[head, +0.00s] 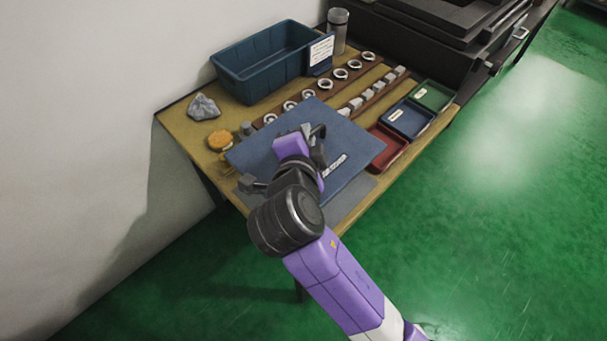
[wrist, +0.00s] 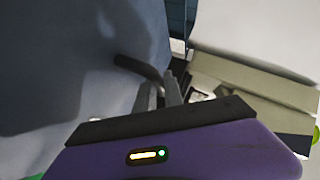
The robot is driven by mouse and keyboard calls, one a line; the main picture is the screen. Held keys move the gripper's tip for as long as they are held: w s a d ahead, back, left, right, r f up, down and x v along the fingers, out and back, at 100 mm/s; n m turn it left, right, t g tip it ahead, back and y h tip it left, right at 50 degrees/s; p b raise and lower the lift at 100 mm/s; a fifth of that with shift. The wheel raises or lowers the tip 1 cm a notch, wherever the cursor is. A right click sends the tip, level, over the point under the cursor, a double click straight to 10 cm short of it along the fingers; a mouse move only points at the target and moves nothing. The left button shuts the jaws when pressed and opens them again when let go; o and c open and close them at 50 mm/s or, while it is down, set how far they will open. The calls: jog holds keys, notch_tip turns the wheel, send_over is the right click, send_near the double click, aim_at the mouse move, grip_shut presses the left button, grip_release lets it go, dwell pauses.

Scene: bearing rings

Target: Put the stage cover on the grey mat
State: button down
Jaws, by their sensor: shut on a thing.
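The stage cover looks to be the blue flat panel (head: 250,155) with a white label and a dark bar handle. My gripper (head: 316,133) is shut on that handle, over the panel's upper side. In the wrist view the panel (wrist: 60,60) fills the left, and the dark handle (wrist: 135,67) runs to my gripper's fingers (wrist: 162,92). The grey mat (head: 352,197) shows as a strip at the table's front edge, below the panel. The panel hides the rest of it. I cannot tell how high the panel is above the mat.
A blue bin (head: 262,68), a grey rock (head: 204,107) and an orange round thing (head: 219,140) are at the back left. Rings on a brown strip (head: 340,73) lie behind the panel. Red (head: 388,148), blue (head: 408,119) and green (head: 433,96) trays stand to the right.

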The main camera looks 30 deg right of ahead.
notch_tip(320, 180, down, 14)
jog(key=shift+r+b, duration=0.2)
jog(key=shift+b, duration=0.2)
jog(key=c, duration=1.5)
grip_release()
jog(key=shift+f, duration=0.15)
jog(key=shift+o, duration=0.2)
jog(key=v, duration=1.2)
jog(key=shift+b, duration=0.3)
